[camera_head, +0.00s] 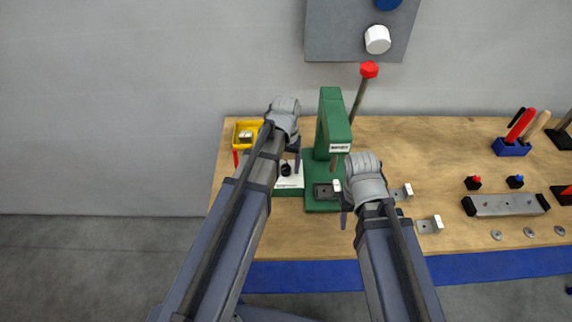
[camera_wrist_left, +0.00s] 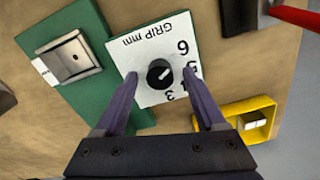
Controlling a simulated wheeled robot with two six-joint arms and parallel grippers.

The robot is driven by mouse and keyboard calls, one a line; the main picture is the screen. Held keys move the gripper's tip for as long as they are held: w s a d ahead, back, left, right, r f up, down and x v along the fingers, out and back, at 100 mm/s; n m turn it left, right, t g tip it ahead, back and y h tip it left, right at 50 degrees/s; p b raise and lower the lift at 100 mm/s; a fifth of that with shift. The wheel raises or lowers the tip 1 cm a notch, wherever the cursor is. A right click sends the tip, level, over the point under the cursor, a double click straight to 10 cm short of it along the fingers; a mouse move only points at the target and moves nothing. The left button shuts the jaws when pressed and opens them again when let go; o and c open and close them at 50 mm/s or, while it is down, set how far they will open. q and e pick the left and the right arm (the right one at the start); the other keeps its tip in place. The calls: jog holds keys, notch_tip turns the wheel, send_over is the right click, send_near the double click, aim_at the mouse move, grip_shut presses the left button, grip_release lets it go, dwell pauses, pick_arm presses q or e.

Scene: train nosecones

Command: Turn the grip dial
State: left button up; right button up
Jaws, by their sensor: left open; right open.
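The grip dial (camera_wrist_left: 160,73) is a round black knob with a light pointer line. It sits on a white plate (camera_wrist_left: 150,48) printed "GRIP mm" with numbers, fixed to a green base. In the head view the dial (camera_head: 286,169) shows below my left gripper. My left gripper (camera_wrist_left: 158,100) is open, its two purple fingers either side of the dial in the wrist picture; contact cannot be told. My right gripper (camera_head: 340,203) is open at the front of the green press (camera_head: 334,122), near its dark metal fixture (camera_head: 323,192).
A yellow bin (camera_head: 246,126) holding a metal part stands left of the press. A red-knobbed lever (camera_head: 369,69) rises behind it. Small metal blocks (camera_head: 430,225) lie to the right, with a grey bar (camera_head: 506,205) and a blue tool holder (camera_head: 511,148) beyond.

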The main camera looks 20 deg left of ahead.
aim_at(286, 168)
pick_arm(q)
jog(key=shift+r, duration=0.1)
pick_arm(e)
jog(key=shift+r, duration=0.1)
pick_arm(q)
notch_tip(286, 168, up, 8)
jog(key=p, duration=0.7)
jog(key=shift+p, duration=0.4)
pick_arm(e)
notch_tip(286, 168, up, 8)
jog(key=shift+f, duration=0.2)
pick_arm(q)
jog(key=shift+s+f, duration=0.1)
jog(key=shift+f, duration=0.15)
pick_arm(e)
jog(key=shift+s+f, duration=0.1)
